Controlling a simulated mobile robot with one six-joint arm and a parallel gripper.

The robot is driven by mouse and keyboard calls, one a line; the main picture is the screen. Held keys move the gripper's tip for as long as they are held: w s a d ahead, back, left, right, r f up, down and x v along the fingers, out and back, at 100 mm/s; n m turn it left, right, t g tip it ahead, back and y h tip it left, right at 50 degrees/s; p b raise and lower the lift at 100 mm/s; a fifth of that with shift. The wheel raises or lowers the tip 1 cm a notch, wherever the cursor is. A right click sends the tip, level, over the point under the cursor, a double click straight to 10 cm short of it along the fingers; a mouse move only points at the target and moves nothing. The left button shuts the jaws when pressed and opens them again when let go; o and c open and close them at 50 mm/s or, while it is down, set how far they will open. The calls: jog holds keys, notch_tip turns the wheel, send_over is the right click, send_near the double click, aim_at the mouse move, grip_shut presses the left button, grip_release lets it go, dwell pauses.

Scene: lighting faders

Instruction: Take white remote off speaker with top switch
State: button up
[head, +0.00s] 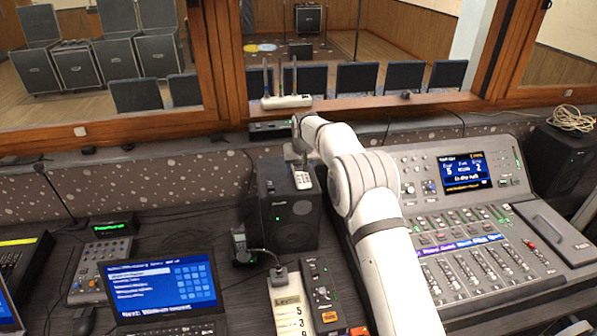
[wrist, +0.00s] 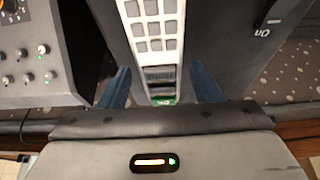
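The white remote (head: 302,180) with rows of buttons lies on top of the black speaker (head: 290,215) in the head view. A switch (wrist: 268,15) marked ON sits on the dark speaker top, to the right of the remote in the wrist view. My gripper (wrist: 161,80) is open, its blue fingers on either side of the remote's near end with gaps showing. In the head view my arm reaches over the speaker and the fingertips are hard to make out.
A mixing console (head: 470,210) with faders and a screen stands right of the speaker. A laptop (head: 165,285) and a handheld radio (head: 240,245) are at left and front. A white router (head: 287,101) with antennas stands on the window ledge behind. Another speaker (head: 560,155) is far right.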

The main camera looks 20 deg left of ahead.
jog(key=c, duration=0.9)
jog(key=shift+r, duration=0.1)
jog(key=shift+c, duration=0.2)
